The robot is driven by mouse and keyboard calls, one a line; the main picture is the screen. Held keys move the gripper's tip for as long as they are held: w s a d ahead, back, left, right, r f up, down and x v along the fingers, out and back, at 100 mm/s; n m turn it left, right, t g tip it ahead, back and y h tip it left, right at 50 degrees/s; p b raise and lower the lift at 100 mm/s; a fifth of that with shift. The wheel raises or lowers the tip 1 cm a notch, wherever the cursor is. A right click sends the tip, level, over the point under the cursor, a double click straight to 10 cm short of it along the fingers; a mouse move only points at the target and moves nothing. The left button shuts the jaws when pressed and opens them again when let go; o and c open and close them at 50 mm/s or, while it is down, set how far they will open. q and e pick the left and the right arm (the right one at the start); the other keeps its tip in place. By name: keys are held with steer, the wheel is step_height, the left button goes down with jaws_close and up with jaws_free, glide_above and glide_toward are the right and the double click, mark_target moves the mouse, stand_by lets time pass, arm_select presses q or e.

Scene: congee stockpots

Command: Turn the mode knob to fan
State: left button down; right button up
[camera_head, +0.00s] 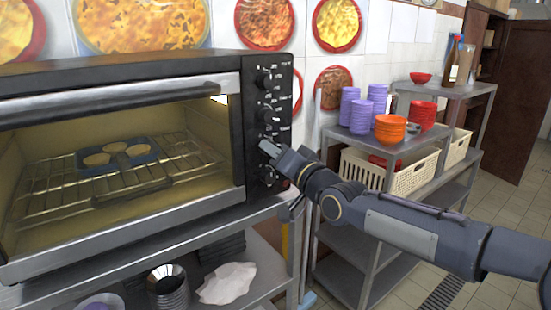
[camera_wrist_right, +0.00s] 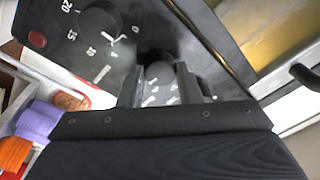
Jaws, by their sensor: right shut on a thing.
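The toaster oven (camera_head: 236,140) has a black panel on its right side with several round knobs in a column. My right gripper (camera_head: 269,148) is at the third knob from the top. In the right wrist view the two fingers (camera_wrist_right: 165,90) are closed around a dark round knob (camera_wrist_right: 158,72) with white marks beside it. The fingers hide part of the knob and its labels, so its setting is unreadable. The bottom knob (camera_head: 269,176) is just below the gripper. The timer knob (camera_wrist_right: 99,25) with numbers shows beside the held knob in the wrist view. My left gripper is out of view.
Inside the oven, a dark tray (camera_head: 118,158) with round pastries sits on a wire rack. A metal shelf (camera_head: 440,137) at right holds purple cups (camera_head: 361,116) and orange bowls (camera_head: 390,128). Cream baskets (camera_head: 375,172) stand below. A red light (camera_wrist_right: 37,39) is near the timer knob.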

steer(key=shift+f+m, duration=0.1)
steer(key=shift+m, duration=0.2)
steer(key=o, duration=1)
steer(key=shift+b+v, duration=1.15)
steer(key=shift+v, duration=2.75)
